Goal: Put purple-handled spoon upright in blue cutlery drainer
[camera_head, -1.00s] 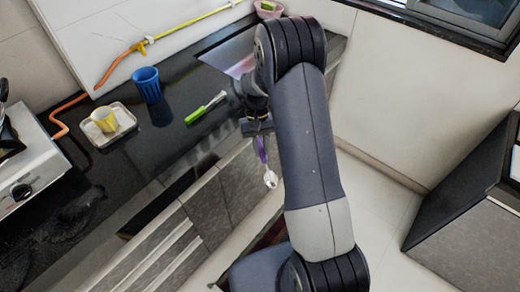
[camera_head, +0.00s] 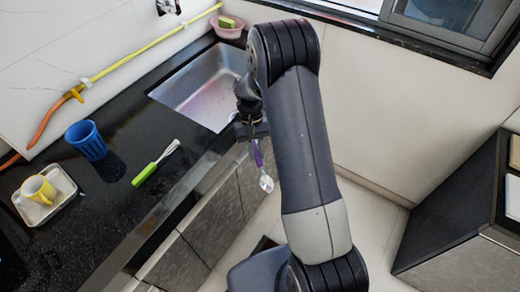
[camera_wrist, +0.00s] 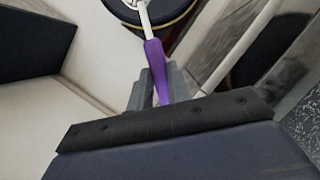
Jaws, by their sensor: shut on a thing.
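The purple-handled spoon (camera_head: 262,172) hangs from my gripper (camera_head: 253,138), bowl end down, in front of the counter edge in the head view. In the wrist view its purple handle (camera_wrist: 156,66) sits between the fingers of my gripper (camera_wrist: 157,88), which is shut on it. The metal end reaches to the top edge of that view. The blue cutlery drainer (camera_head: 86,140) stands upright on the black counter at the left, well apart from my gripper. I cannot see whether anything is inside it.
A green-handled utensil (camera_head: 155,163) lies on the counter (camera_head: 115,190) between the drainer and my arm. A yellow-orange hose (camera_head: 130,55) runs along the wall.

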